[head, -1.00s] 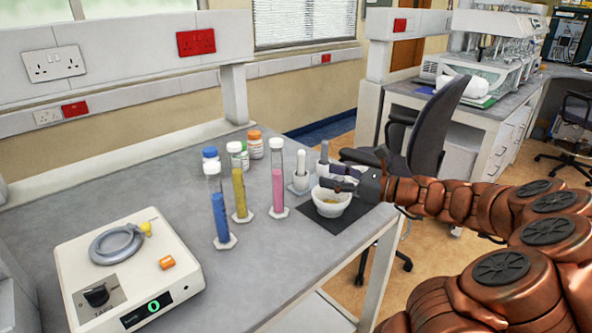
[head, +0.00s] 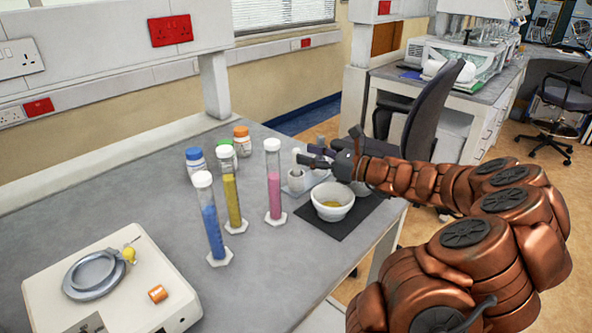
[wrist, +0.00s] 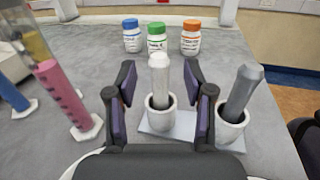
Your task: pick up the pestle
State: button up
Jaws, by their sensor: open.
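A pale, whitish pestle (wrist: 160,80) stands upright in a small white mortar (wrist: 160,117) on a light square base. A grey pestle (wrist: 241,92) leans to the right in a second small mortar (wrist: 232,128). My gripper (wrist: 160,88) is open and empty. In the wrist view its two fingers lie on either side of the pale pestle, with gaps on both sides. In the head view my gripper (head: 308,157) is just right of the pale pestle (head: 297,160) and hides part of the mortars. I cannot tell whether the pestle is fully between the fingers in depth.
A white bowl (head: 332,206) with yellow contents stands on a dark mat (head: 345,225) below my arm. Blue, yellow and pink cylinders (head: 273,185) stand to the left. Capped bottles (head: 242,143) stand behind. A balance-like device (head: 110,290) is at front left.

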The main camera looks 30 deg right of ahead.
aim_at(296, 149)
jog(key=shift+p+x, duration=0.3)
jog(key=shift+x, duration=1.85)
jog(key=shift+s, duration=0.1)
grip_shut()
